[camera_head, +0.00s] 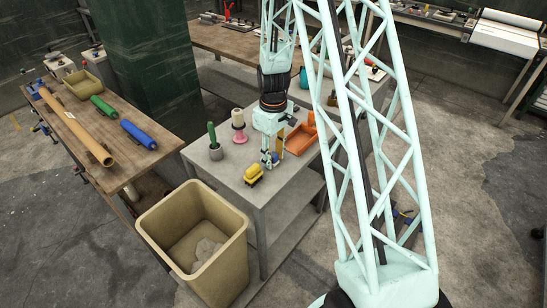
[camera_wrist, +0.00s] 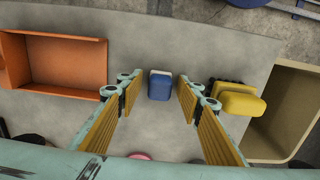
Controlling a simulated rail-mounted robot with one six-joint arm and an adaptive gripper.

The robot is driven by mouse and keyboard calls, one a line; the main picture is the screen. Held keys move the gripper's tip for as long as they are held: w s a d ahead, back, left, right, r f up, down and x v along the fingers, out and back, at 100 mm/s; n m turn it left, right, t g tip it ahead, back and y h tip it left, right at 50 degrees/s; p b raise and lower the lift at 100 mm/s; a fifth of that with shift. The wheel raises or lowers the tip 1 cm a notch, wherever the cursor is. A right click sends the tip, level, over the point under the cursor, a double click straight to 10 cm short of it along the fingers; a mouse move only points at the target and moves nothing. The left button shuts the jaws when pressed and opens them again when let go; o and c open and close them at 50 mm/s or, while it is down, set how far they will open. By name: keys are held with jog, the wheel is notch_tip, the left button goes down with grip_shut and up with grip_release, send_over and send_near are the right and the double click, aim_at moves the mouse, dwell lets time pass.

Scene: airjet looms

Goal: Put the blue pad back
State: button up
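The blue pad (camera_wrist: 160,87) is a small rounded blue block with a pale strip along its far edge. In the wrist view it is over the grey table, in line with the gap between my fingertips. My gripper (camera_wrist: 158,90) is open, with a yellow-lined finger on each side of the pad and visible space on both sides. In the head view my gripper (camera_head: 271,160) points down low over the grey table (camera_head: 225,180). The pad is mostly hidden there by my fingers. I cannot tell how far down the fingers reach beside it.
A yellow-and-black block (camera_head: 253,175) stands close by, right of the fingers in the wrist view (camera_wrist: 237,102). An orange tray (camera_head: 299,140) lies on the other side. A tan bin (camera_head: 165,237) stands beside the table.

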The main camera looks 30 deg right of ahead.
aim_at(273, 154)
jog(key=shift+r, duration=0.1)
notch_tip(273, 154, up, 12)
jog(key=p, duration=0.1)
dwell(0.9)
jog(key=shift+r, duration=0.1)
dwell(0.5)
